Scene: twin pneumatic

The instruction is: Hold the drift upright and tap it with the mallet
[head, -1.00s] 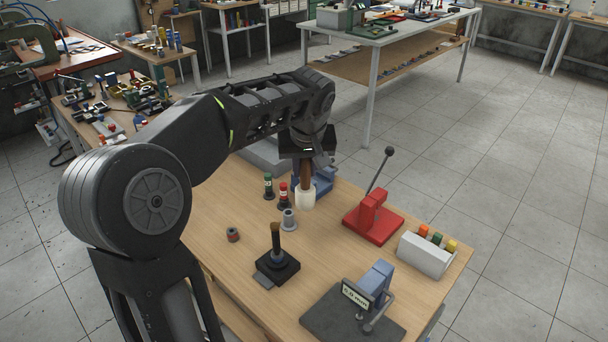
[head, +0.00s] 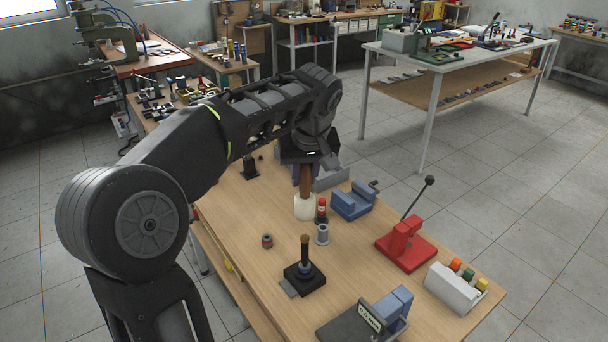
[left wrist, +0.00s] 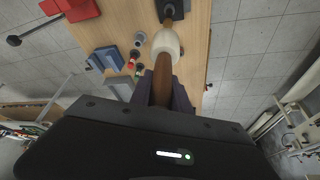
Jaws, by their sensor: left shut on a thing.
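My left gripper (head: 304,172) is shut on the wooden handle of the mallet (head: 305,207). The mallet hangs with its pale head down over the table. In the left wrist view the gripper (left wrist: 165,92) is closed around the handle, with the white mallet head (left wrist: 166,42) beyond it. The drift (head: 304,247), a dark rod with a brown top, stands upright in a black square base (head: 304,280) nearer me than the mallet; no gripper touches it. Part of it shows at the top edge of the left wrist view (left wrist: 169,11). My right gripper is not in view.
A red-capped bottle (head: 321,212) and a grey spool (head: 322,236) stand close to the mallet head. A small bushing (head: 267,241), blue vice (head: 353,203), red lever press (head: 407,248), white box (head: 455,288) and grey gauge (head: 362,322) also stand on the table (head: 240,220).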

